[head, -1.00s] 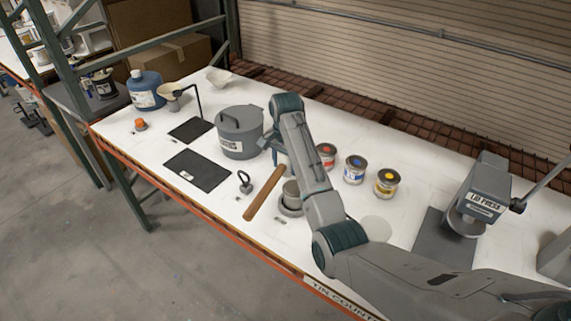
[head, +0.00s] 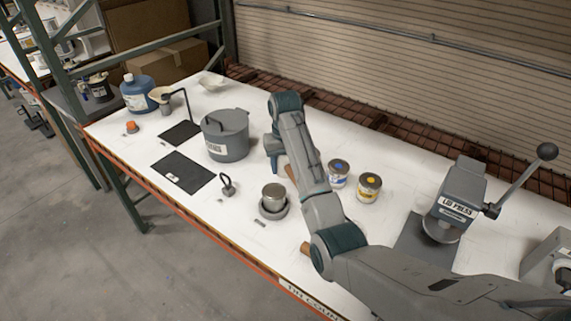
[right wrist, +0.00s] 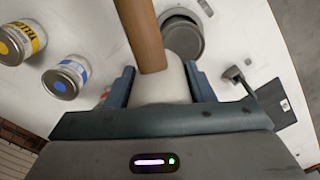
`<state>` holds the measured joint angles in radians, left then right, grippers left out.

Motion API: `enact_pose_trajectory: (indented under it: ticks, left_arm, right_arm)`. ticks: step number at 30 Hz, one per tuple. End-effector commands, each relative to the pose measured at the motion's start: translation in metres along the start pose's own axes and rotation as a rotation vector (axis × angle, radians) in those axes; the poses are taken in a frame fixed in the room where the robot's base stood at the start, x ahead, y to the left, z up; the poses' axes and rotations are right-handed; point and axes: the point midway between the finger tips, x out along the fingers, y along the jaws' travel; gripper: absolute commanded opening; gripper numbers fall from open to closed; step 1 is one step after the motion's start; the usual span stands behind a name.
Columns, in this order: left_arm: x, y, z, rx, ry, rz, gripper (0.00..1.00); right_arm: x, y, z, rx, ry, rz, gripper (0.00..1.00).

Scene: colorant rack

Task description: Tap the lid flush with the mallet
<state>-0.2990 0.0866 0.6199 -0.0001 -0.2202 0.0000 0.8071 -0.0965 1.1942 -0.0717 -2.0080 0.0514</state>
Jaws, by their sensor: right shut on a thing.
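The mallet's white head (right wrist: 160,88) sits between the fingers of my right gripper (right wrist: 160,82), which is shut on it. Its wooden handle (right wrist: 142,35) points away from the gripper in the right wrist view. In the head view my right arm hides most of the mallet; a piece of the handle (head: 304,248) shows beside the arm. A silver tin (head: 273,192) stands upright in a round grey holder (head: 272,211), left of my right arm. Whether its lid is flush cannot be told. My left gripper is out of view.
A blue-label can (head: 338,174) and a yellow-label can (head: 368,188) stand right of my arm. The lid press (head: 460,195) is farther right.

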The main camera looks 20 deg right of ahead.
Motion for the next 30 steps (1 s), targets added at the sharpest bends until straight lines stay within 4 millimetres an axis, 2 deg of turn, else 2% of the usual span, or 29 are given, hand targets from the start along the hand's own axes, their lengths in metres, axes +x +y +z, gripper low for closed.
enact_pose_trajectory:
  ticks: [8,20,30]
  left_arm:
    - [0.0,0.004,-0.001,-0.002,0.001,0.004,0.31]
    - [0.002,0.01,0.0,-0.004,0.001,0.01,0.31]
    - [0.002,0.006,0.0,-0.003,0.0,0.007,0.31]
  right_arm:
    - [0.009,0.0,0.0,0.001,0.0,0.001,0.12]
    - [0.042,0.0,0.0,0.002,0.0,0.001,0.12]
    - [0.045,0.0,-0.001,0.002,0.001,0.001,0.12]
